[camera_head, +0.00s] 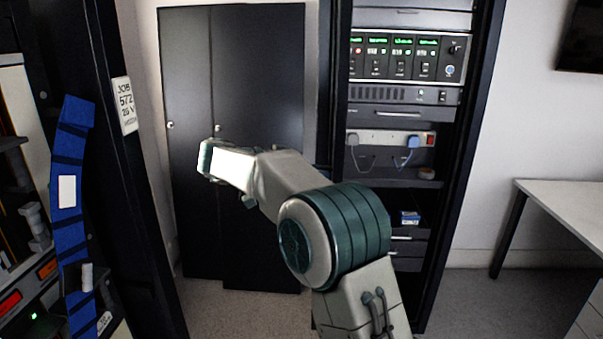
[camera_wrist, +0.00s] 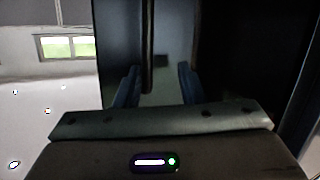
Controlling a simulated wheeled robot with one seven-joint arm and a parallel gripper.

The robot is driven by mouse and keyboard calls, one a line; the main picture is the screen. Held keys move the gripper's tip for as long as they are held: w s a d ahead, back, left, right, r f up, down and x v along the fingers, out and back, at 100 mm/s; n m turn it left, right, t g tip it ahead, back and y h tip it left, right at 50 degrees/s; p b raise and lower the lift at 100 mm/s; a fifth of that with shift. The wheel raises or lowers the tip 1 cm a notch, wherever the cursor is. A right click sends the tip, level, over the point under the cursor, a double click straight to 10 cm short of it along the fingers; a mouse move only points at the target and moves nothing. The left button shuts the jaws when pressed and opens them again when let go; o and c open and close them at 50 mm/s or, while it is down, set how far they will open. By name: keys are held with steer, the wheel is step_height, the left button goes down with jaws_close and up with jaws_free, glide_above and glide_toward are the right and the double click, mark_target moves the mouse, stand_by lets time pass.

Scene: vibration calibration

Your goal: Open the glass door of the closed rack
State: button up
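My gripper (camera_wrist: 159,72) is open in the wrist view, with its two bluish fingers apart. A dark vertical bar (camera_wrist: 148,40), which looks like a door handle, stands ahead of the fingertips, nearer the left finger. I cannot tell whether it lies between them. A dark, faintly reflective panel (camera_wrist: 176,35) lies behind the bar and may be the glass door. In the head view my arm reaches left, and its fingers cannot be made out. Which rack the bar belongs to is not clear from the head view.
An open-fronted instrument rack (camera_head: 475,120) with lit panels stands right of centre. A black two-door cabinet (camera_head: 255,70) stands behind my arm. A dark rack frame (camera_head: 105,170) with a job label (camera_head: 124,105) stands at left. A pale table (camera_head: 565,205) is at right.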

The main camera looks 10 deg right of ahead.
step_height(320, 180, up, 8)
steer(key=d+t+h, duration=0.1)
steer(key=h, duration=0.1)
steer(key=shift+w+m+h, duration=0.3)
steer(key=shift+w+m, duration=0.05)
steer(key=shift+m, duration=0.05)
step_height(320, 180, down, 7)
steer(key=s+g+y, duration=0.1)
steer(key=y, duration=0.2)
steer(key=w+a+p, duration=0.3)
steer(key=a+p, duration=0.4)
steer(key=p, duration=0.2)
steer(key=w+a+p, duration=0.3)
steer(key=a+p, duration=0.5)
steer(key=p, duration=0.1)
steer(key=shift+a+n+p, duration=0.25)
steer(key=shift+n+p, duration=0.05)
steer(key=shift+n, duration=0.1)
